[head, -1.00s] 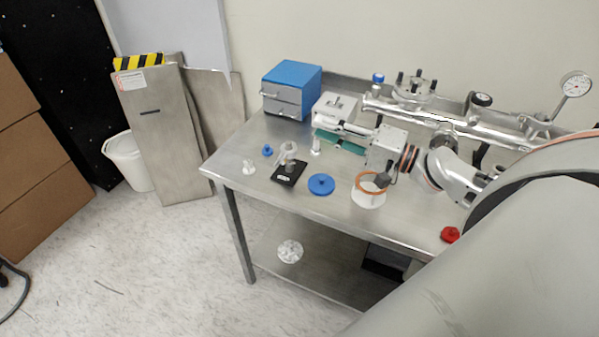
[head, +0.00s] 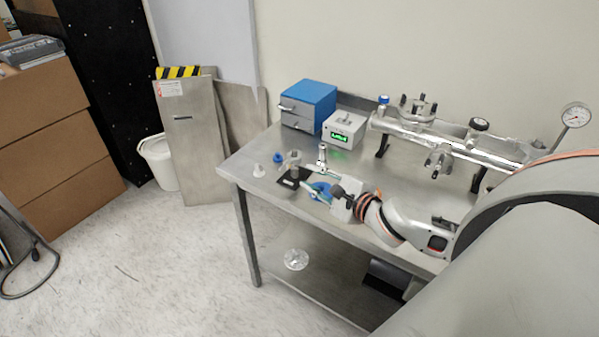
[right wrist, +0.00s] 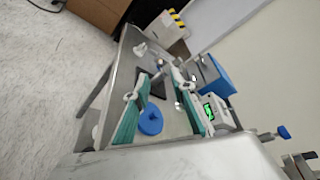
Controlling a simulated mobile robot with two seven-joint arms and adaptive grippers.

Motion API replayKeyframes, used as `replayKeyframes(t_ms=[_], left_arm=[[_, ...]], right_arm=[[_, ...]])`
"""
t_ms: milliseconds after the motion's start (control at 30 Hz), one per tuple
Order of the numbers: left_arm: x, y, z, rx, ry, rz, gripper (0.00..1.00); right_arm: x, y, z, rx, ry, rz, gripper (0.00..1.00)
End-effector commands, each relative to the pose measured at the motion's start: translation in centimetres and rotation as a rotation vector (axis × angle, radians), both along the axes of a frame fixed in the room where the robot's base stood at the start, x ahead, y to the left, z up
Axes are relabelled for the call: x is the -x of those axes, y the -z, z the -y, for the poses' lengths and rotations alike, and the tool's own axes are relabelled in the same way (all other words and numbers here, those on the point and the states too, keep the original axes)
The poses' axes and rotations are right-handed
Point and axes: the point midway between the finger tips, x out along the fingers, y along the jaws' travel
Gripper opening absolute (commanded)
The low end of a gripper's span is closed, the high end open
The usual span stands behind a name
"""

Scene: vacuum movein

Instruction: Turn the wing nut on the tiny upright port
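A small upright metal port with a clamp and wing nut (head: 293,161) stands on a black plate (head: 287,182) near the table's left end. The same fitting shows between the fingers in the right wrist view (right wrist: 158,72). The nut's exact shape is too small to tell. My right gripper (head: 308,178) is open, its two teal-padded fingers pointing left towards the port. In the right wrist view my gripper (right wrist: 158,78) has the port near its fingertips and no visible grip on it. My left gripper is not in view.
A blue disc (right wrist: 150,121) lies below the right fingers. A slim upright metal post (head: 322,154) stands close behind them. The green-lit box (head: 343,130), blue drawer unit (head: 308,104) and long metal pipe (head: 450,142) stand behind.

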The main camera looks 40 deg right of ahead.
Motion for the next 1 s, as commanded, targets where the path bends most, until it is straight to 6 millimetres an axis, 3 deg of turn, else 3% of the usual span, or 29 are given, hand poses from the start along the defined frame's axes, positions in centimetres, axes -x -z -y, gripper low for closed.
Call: replayKeyframes(t_ms=[400,833,933,1000], left_arm=[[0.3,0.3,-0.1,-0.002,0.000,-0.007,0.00],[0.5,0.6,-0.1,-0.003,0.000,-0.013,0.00],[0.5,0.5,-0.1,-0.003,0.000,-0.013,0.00],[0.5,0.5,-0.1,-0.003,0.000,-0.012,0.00]], right_arm=[[-4.8,1.1,-0.3,0.000,0.000,0.001,0.25],[-5.4,1.2,-0.4,0.002,-0.001,0.001,0.25],[-5.4,1.2,-0.4,0.001,-0.002,0.001,0.00],[-5.4,1.2,-0.4,0.001,-0.002,0.001,0.00]])
